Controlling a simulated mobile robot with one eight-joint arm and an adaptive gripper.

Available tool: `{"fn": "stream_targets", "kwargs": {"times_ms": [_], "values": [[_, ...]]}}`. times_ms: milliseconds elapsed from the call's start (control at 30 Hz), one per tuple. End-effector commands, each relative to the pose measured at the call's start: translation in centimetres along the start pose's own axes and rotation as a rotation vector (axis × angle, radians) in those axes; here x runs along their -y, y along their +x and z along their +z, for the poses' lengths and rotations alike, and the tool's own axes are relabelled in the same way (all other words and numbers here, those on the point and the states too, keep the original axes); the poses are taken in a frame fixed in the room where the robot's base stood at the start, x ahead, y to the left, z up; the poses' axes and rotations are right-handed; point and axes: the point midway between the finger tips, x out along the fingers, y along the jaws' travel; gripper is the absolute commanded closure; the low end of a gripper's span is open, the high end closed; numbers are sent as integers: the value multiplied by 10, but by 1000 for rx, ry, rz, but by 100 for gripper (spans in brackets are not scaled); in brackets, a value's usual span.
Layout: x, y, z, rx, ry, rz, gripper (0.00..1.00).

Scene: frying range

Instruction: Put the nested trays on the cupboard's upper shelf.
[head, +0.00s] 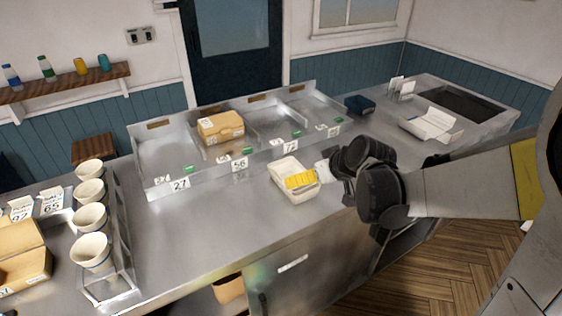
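A cream tray (283,171) with a yellow piece (300,180) in or on it sits near the counter's front edge. It may be the nested trays, but I cannot make out separate layers. A white open tray-like box (430,124) stands farther right. My gripper (323,171) is at the right side of the cream tray, close to it. Its fingers are small and partly hidden by my dark wrist, so contact and opening are unclear. The cupboard front (310,285) is below the counter, with open space at both sides; its upper shelf is not clearly visible.
Bowls (91,217) stand in a row on a rack at left, beside cardboard boxes (22,255). A divided metal bin (165,160) with number cards and a carton (220,127) lies behind. A brown container (229,289) is under the counter. Bare counter (200,225) lies left of the tray.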

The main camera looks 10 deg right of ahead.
Motion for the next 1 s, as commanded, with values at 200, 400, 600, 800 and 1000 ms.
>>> {"fn": "stream_targets", "kwargs": {"times_ms": [200, 400, 600, 800, 1000], "values": [[1, 39, 2, 1, -2, -2, 0], [2, 52, 0, 1, -1, -1, 0], [4, 78, -1, 1, -1, -1, 0], [5, 102, -3, 1, 0, 0, 0], [5, 101, -4, 1, 1, 0, 0]]}}
